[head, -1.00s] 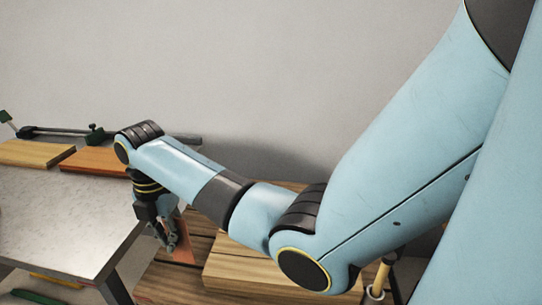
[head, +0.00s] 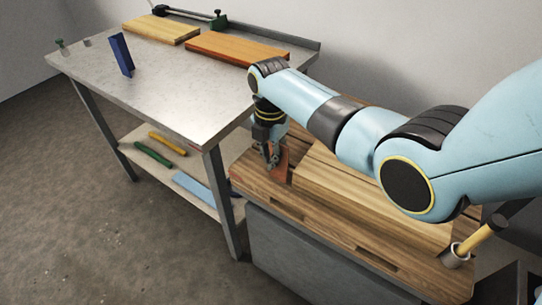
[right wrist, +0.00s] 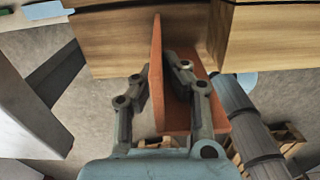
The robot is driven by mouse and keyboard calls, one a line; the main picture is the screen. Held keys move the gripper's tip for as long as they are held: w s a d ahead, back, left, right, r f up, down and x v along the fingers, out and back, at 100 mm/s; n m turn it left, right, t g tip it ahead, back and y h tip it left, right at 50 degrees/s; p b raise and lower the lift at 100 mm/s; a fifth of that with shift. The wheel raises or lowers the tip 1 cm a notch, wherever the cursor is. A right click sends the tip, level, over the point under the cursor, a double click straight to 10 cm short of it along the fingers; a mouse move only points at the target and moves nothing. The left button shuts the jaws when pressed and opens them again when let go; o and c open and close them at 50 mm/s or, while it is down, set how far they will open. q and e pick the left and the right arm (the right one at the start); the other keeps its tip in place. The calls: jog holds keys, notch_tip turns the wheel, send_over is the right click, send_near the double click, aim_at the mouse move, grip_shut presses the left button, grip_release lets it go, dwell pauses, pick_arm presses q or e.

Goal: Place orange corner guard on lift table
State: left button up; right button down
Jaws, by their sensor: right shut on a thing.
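The orange corner guard (head: 280,164) is an L-shaped piece held upright in my right gripper (head: 270,158). In the right wrist view one wall of the guard (right wrist: 156,70) lies between the fingers, which are shut on it. The guard is at the left end of a slotted wooden top (head: 250,182) on a grey block (head: 300,255). I cannot tell whether it touches the wood. Whether this grey block is the lift table is not certain. My left gripper is out of view.
Thick wooden boards (head: 330,185) lie right of the guard. A metal table (head: 165,95) at left bears a blue corner piece (head: 121,54), a pale board (head: 160,30) and an orange-brown board (head: 235,47). A wooden-handled tool (head: 482,235) stands at right.

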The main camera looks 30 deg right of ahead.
jog(key=shift+r, duration=0.1)
jog(key=c, duration=1.5)
grip_release()
jog(key=shift+r, duration=0.25)
notch_tip(320, 180, up, 12)
jog(key=shift+f+p, duration=0.25)
jog(key=shift+p, duration=0.55)
